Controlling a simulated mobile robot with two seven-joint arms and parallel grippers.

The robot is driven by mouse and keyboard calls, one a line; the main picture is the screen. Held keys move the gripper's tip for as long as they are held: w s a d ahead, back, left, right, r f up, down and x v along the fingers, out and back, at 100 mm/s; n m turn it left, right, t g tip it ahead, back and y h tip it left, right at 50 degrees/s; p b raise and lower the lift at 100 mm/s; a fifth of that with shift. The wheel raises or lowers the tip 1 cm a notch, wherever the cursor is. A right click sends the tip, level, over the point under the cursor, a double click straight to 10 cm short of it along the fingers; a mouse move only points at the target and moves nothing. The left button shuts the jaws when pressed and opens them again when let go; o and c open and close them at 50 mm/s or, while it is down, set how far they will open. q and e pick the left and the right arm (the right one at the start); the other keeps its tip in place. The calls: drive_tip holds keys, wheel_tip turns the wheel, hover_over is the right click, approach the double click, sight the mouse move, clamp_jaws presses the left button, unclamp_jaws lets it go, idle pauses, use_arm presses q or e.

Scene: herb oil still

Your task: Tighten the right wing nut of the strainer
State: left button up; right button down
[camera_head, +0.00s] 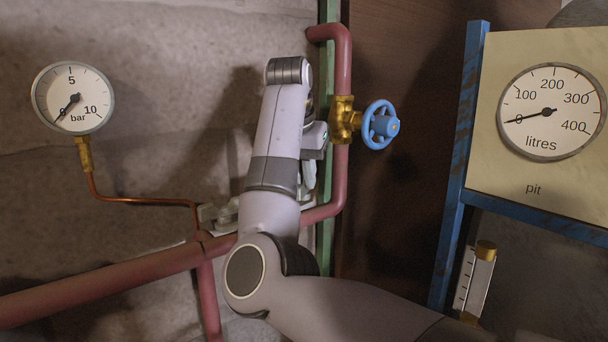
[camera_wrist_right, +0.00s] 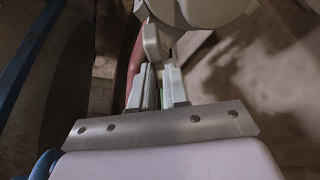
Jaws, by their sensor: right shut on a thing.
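The strainer on the red pipe is mostly hidden behind my right arm in the head view. A pale metal part of it (camera_head: 222,213) shows left of the arm. My right gripper (camera_head: 306,192) points down beside the vertical pipe, partly covered by my arm. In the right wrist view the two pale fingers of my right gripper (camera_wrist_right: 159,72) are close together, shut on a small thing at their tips. That looks to be the right wing nut, but it is hardly visible. My left gripper is not in view.
A red pipe (camera_head: 120,282) runs along the wall. A brass valve with a blue handwheel (camera_head: 381,125) is close right of my gripper. A pressure gauge (camera_head: 72,98) is on the left; a litres gauge (camera_head: 551,112) hangs on a blue frame (camera_head: 462,150) at right.

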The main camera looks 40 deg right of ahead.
drive_tip(key=m+g, duration=0.1)
drive_tip(key=m, duration=0.3)
drive_tip(key=shift+g+h, duration=0.3)
drive_tip(key=shift+g, duration=0.1)
drive_tip(key=shift+m+g, duration=0.5)
drive_tip(key=shift+m, duration=1.1)
drive_tip(key=c, duration=1.1)
unclamp_jaws()
drive_tip(key=shift+v, duration=3.6)
